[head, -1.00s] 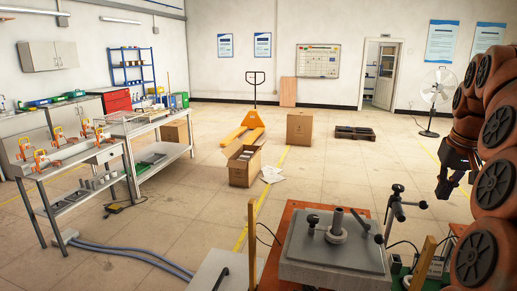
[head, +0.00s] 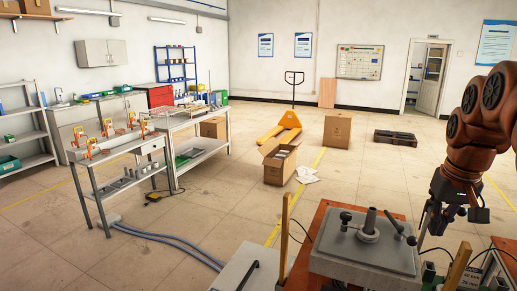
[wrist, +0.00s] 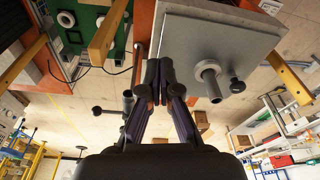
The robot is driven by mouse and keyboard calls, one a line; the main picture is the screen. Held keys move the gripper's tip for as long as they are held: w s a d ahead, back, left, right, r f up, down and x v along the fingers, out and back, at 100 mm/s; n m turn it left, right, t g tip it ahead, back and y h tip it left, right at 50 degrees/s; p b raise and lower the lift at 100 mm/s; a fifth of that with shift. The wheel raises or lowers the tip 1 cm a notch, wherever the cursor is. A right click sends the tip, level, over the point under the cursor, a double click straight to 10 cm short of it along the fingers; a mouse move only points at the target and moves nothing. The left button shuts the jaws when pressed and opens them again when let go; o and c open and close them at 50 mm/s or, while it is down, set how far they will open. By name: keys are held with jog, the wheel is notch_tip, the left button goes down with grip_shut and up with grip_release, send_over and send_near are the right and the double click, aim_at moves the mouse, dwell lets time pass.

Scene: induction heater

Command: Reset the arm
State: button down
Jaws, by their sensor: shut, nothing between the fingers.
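My orange arm (head: 482,120) is folded at the right edge of the head view. My gripper (head: 428,232) hangs from it, pointing down, right of the induction heater's grey plate (head: 365,245). In the wrist view my gripper's fingers (wrist: 158,68) are together with nothing between them. The grey plate (wrist: 215,35) is also in that view, upside down, with its upright post (wrist: 208,72). The fingers look apart from the plate, but the exact gap cannot be told.
The heater stands on an orange-topped table with a yellow post (head: 284,235) and a clamp handle (head: 400,232) close to my gripper. Workbenches (head: 130,165) stand at the left. Cardboard boxes (head: 280,163) and a yellow pallet jack (head: 280,133) are on the floor.

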jog(key=s+a+f+n+g, duration=0.1)
jog(key=s+a+f, duration=0.3)
jog(key=a, duration=0.4)
jog(key=s+a+f+n+g, duration=0.1)
jog(key=s+a+f, duration=0.4)
jog(key=a, duration=0.3)
jog(key=s+a+f, duration=0.3)
jog(key=s+f, duration=0.1)
jog(key=s, duration=0.2)
jog(key=s+a+f+n+g, duration=0.1)
jog(key=s+a+f, duration=0.2)
jog(key=s+f, duration=0.2)
jog(key=shift+s+a+g, duration=0.25)
jog(key=shift+s+g, duration=0.05)
jog(key=shift+s, duration=0.95)
